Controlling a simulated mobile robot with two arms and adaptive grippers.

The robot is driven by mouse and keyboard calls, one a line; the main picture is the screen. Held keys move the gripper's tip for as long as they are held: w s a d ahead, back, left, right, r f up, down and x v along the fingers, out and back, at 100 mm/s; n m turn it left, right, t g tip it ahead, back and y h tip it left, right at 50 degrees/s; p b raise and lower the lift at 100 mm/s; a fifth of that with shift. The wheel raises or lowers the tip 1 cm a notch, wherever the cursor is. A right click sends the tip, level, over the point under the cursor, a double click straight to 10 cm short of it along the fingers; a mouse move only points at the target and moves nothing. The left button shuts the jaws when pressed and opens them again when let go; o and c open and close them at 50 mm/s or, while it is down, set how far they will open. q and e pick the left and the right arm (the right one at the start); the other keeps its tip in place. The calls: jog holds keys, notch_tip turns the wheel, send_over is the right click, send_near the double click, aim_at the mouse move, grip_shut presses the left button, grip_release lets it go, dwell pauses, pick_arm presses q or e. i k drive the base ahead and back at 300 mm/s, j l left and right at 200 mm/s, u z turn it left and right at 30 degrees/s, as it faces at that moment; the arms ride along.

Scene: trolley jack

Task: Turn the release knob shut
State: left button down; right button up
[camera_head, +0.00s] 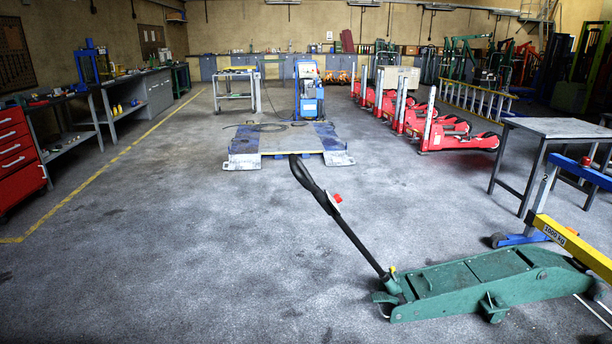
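A green trolley jack (480,284) stands on the floor at the lower right. Its black handle (345,230) leans up and to the left from the jack's near left end, with a thick curved grip at the top. A small red and white part (336,200) sits on the handle just below the grip. I cannot tell whether this is the release knob. A small yellowish piece (393,270) shows at the handle's foot, too small to make out. Neither of my grippers is in view.
A yellow beam (570,243) of a blue-legged hoist hangs over the jack's right end. A grey table (560,128) stands behind it. A blue platform lift (288,140) lies further back. The floor left of the jack is clear up to the red tool cabinet (18,155).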

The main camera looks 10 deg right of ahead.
aim_at(338, 198)
jog(key=i+l+u, duration=0.15)
jog(key=i+l, duration=0.4)
jog(key=i, duration=0.25)
jog(key=i+l+u, duration=0.15)
jog(key=i+l, duration=0.5)
jog(key=i, duration=0.15)
